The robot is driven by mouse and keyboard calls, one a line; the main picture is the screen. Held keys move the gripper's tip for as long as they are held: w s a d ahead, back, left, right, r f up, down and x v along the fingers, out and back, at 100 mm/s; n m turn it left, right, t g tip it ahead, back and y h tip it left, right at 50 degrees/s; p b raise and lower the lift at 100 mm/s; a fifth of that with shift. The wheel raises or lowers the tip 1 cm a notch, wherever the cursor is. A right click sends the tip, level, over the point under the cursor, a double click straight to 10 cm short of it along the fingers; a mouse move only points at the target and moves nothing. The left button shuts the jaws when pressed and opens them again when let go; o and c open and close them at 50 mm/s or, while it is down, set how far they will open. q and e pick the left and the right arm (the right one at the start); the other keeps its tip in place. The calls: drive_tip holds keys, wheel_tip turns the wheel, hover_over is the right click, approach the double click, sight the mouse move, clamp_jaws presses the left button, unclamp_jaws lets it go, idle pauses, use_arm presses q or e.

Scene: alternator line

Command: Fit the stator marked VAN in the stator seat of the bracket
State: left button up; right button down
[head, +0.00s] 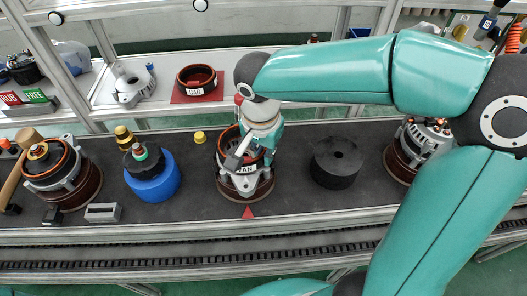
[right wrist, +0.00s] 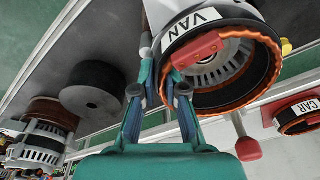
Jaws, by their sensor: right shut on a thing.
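The stator marked VAN (head: 227,139) is a dark ring with a brown-orange inside, at the middle of the conveyor in the head view. Its white label is partly covered there, but VAN reads clearly on the stator in the right wrist view (right wrist: 272,88). A silver bracket (head: 236,186) is under it on a brown round base. The stator is at the bracket's top; I cannot tell whether it is fully down in the seat. My right gripper (head: 245,160) is shut on the stator's wall, and its fingers show in the right wrist view (right wrist: 168,98). My left gripper is not in view.
A black cylinder (head: 336,163) stands right of the bracket, a blue round stand (head: 153,177) left of it. The stator marked CAR (head: 196,80) sits on a red mat on the back shelf. Other alternator parts (head: 62,174) stand at far left. A red triangle (head: 248,212) marks the conveyor's front edge.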

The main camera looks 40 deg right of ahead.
drive_tip(key=shift+f, duration=0.15)
drive_tip(key=c, duration=1.1)
unclamp_jaws()
drive_tip(key=shift+c, duration=0.2)
drive_tip(key=shift+s+f, duration=0.1)
drive_tip(key=shift+f, duration=0.05)
wheel_tip(320, 180, up, 12)
drive_tip(key=a, duration=0.1)
drive_tip(key=shift+s, duration=0.35)
drive_tip(key=shift+a, duration=0.1)
